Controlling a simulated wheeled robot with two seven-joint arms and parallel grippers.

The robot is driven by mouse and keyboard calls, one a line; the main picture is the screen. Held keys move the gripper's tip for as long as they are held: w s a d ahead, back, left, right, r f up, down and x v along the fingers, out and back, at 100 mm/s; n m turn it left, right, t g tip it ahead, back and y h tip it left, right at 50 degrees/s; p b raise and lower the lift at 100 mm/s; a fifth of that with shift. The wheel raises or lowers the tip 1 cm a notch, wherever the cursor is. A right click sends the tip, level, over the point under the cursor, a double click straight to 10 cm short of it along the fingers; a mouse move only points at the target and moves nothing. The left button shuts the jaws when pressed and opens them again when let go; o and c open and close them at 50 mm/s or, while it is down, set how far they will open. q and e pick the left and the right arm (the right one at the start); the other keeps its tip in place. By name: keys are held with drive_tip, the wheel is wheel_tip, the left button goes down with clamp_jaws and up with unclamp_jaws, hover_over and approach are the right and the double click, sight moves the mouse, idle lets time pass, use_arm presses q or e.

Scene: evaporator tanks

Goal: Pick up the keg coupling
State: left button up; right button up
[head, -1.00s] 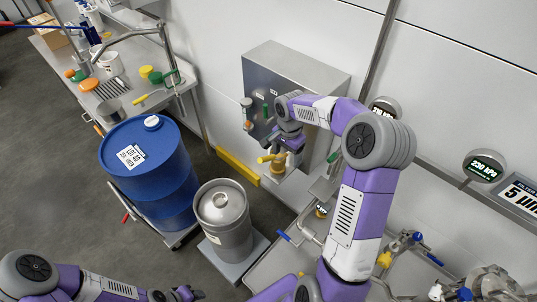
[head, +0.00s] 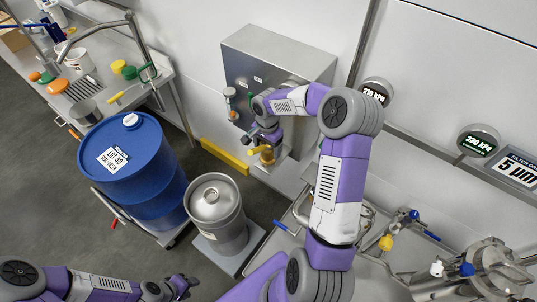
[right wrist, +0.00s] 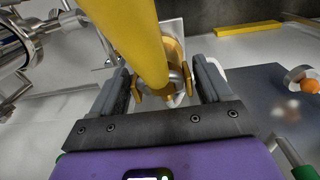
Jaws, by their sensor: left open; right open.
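The keg coupling (head: 266,155), a brass body with a yellow lever, sits at the front of the steel cabinet in the head view. My right gripper (head: 268,140) is right at it, reaching down from above. In the right wrist view the coupling's brass body (right wrist: 176,72) is between the two open fingers of that gripper (right wrist: 168,88). Its thick yellow lever (right wrist: 137,45) crosses the view in front and hides part of the body. I cannot tell whether a finger touches it. My left gripper (head: 184,286) is empty and open at the bottom left, far from the coupling.
A steel keg (head: 216,212) stands on a grey platform (head: 248,243) below the coupling. A blue drum (head: 150,185) stands left of it. The steel cabinet (head: 245,70) backs the coupling. A bench (head: 150,72) with small items is at upper left. Steel pipework (head: 405,235) fills the right.

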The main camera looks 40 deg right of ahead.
clamp_jaws()
idle(0.4)
drive_tip(key=shift+w+r, duration=0.1)
drive_tip(key=shift+r, duration=0.05)
